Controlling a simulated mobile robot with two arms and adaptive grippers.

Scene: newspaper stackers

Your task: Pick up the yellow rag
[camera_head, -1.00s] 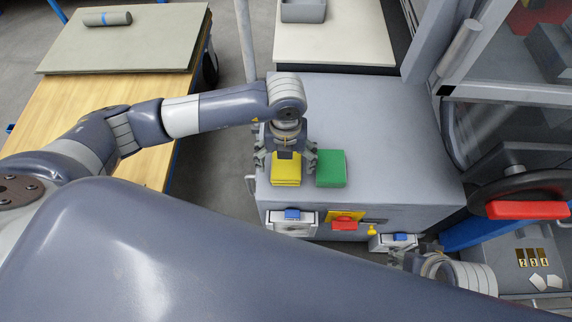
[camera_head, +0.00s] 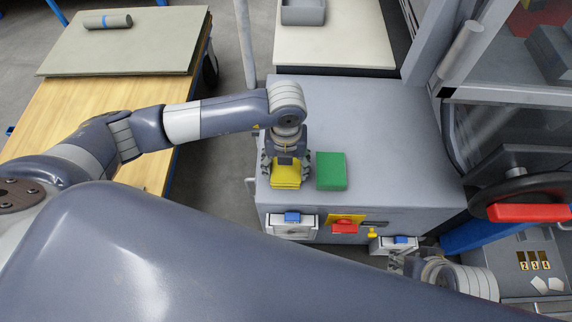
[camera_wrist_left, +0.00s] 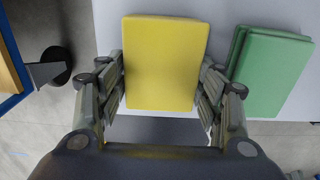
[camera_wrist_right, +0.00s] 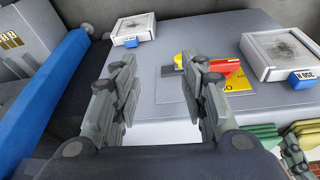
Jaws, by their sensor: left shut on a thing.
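The yellow rag (camera_head: 286,173) is a folded stack on top of the grey cabinet, near its front left. My left gripper (camera_head: 286,165) points down over it, with a finger on each side. In the left wrist view the yellow rag (camera_wrist_left: 164,62) lies between the fingers of the left gripper (camera_wrist_left: 164,95), which are closed against its two sides. Whether it is lifted off the top I cannot tell. My right gripper (camera_wrist_right: 162,90) is open and empty in the right wrist view, in front of the cabinet's front face; in the head view it is partly hidden by my body.
A green folded rag stack (camera_head: 331,171) lies just right of the yellow one; it also shows in the left wrist view (camera_wrist_left: 266,70). The grey cabinet top (camera_head: 400,150) is otherwise clear. A red switch (camera_head: 344,227) is on its front. A wooden table (camera_head: 100,105) stands left.

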